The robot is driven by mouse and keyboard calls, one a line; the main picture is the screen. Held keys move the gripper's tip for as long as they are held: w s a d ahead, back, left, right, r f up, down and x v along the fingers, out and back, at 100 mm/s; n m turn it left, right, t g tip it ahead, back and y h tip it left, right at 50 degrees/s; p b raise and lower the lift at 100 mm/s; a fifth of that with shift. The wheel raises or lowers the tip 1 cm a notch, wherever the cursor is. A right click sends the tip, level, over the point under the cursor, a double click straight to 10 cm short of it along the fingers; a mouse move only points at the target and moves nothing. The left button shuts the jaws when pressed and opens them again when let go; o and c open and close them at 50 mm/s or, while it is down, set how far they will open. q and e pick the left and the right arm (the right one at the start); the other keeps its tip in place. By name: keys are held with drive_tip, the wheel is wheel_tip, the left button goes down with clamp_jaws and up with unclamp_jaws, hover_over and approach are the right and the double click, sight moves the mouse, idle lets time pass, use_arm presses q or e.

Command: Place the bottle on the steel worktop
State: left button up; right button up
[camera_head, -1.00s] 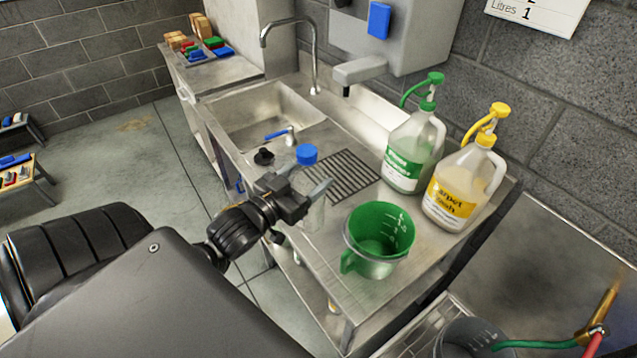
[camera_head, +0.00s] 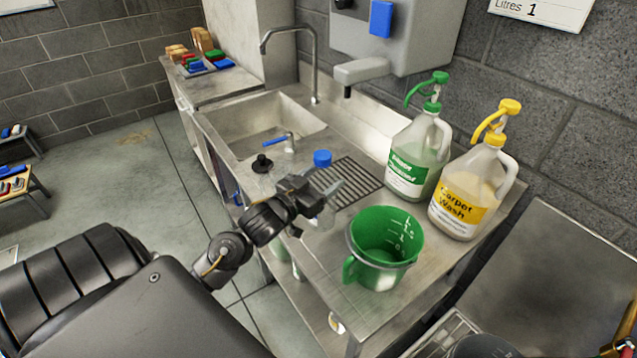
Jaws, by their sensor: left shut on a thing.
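The bottle is clear with a blue cap (camera_head: 322,158); its see-through lower body (camera_head: 326,216) shows below my gripper. My left gripper (camera_head: 326,188) is shut around the bottle below the cap, and its fingers hide the middle. The bottle looks about upright, over the steel worktop (camera_head: 310,258) between the drain grooves and the green measuring jug. I cannot tell whether its base touches the steel. My right gripper is not in view.
The green jug (camera_head: 384,248) stands close to the right of the bottle. Green-topped (camera_head: 418,155) and yellow-topped (camera_head: 468,190) jugs stand along the wall.

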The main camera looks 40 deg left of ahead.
use_arm(q)
drive_tip(key=shift+f, duration=0.9)
drive_tip(key=shift+s, duration=0.1)
drive_tip(key=shift+f, duration=0.2)
drive_tip(key=o, duration=1.2)
drive_tip(key=shift+o, duration=0.2)
drive_tip(key=shift+r, duration=0.1)
drive_tip(key=s+b, duration=0.2)
drive_tip(key=s, duration=1)
drive_tip(key=shift+a, duration=0.35)
